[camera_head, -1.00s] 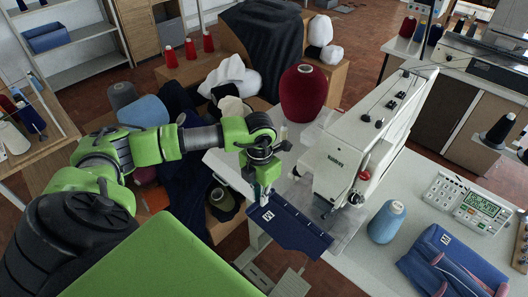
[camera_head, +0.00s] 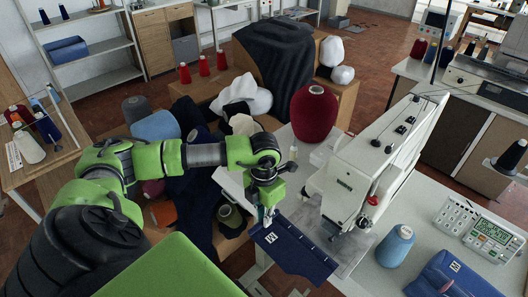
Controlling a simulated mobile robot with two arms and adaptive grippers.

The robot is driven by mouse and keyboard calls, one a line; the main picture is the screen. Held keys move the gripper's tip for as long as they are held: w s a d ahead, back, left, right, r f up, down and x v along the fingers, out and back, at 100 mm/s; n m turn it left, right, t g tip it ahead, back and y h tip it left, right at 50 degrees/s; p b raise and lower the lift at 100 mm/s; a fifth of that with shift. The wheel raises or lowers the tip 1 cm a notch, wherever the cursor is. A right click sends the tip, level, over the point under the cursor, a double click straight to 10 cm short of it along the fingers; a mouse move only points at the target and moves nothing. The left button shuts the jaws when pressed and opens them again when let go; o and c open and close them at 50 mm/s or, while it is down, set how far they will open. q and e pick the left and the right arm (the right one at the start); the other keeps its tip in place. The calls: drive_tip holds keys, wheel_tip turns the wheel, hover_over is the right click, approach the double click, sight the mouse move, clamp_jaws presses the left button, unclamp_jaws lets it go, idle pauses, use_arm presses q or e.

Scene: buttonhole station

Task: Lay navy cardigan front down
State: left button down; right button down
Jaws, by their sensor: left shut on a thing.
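The navy cardigan front (camera_head: 297,254) is a flat dark blue piece with a white marked label at its upper left and small pale marks along its upper edge. My left gripper (camera_head: 268,214) is shut on its upper left end. The piece reaches right from the gripper to the front of the white buttonhole machine (camera_head: 370,165), by the pale table's near edge. I cannot tell whether it touches the table. Its underside is hidden. My right gripper is not in view.
A dark red cone (camera_head: 313,113) stands behind the machine. Dark garments (camera_head: 195,190) are heaped on boxes left of the table.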

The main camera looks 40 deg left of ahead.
use_arm(q)
drive_tip(key=shift+r+p, duration=1)
drive_tip(key=shift+r, duration=1)
